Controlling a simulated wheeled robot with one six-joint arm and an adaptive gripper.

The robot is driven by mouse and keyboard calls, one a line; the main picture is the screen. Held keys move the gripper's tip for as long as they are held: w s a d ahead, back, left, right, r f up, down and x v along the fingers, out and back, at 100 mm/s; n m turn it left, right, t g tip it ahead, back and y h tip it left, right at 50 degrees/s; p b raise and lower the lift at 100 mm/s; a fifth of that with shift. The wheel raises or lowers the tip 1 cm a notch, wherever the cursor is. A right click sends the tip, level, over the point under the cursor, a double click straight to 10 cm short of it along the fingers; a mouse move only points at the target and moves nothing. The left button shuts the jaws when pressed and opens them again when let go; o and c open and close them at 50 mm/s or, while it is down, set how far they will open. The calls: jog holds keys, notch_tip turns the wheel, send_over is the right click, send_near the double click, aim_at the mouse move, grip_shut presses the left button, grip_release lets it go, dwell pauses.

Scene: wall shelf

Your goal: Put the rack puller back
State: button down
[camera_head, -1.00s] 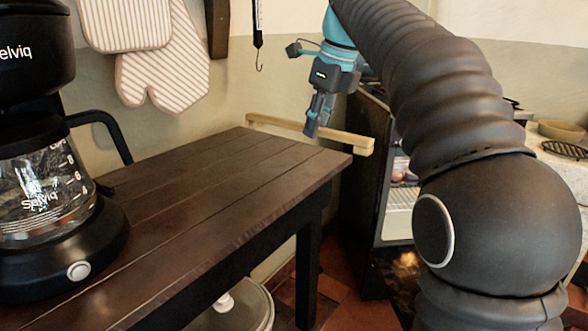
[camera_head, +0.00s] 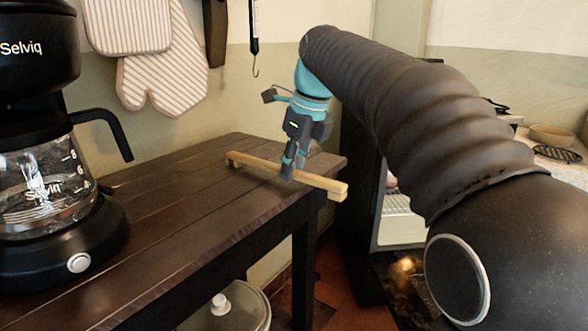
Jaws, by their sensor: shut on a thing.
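The rack puller is a long pale wooden stick (camera_head: 322,182) with a notched end at the left. My gripper (camera_head: 287,174) is shut on it near its middle and points down. The stick lies roughly level, slanting from upper left to lower right, over the far right part of the dark wooden table. The gripper fingers hide a short piece of the stick.
A black coffee maker (camera_head: 40,120) with a glass jug stands on the table (camera_head: 180,215) at the left. Striped oven mitts (camera_head: 165,75) and a hook tool (camera_head: 254,40) hang on the wall. An open oven (camera_head: 400,215) is at the right. The table's middle is clear.

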jog(key=c, duration=0.9)
grip_release()
jog(key=shift+c, duration=0.2)
jog(key=p+v, duration=0.1)
jog(key=v, duration=1.1)
jog(key=shift+p, duration=0.35)
jog(key=shift+a+r, duration=0.1)
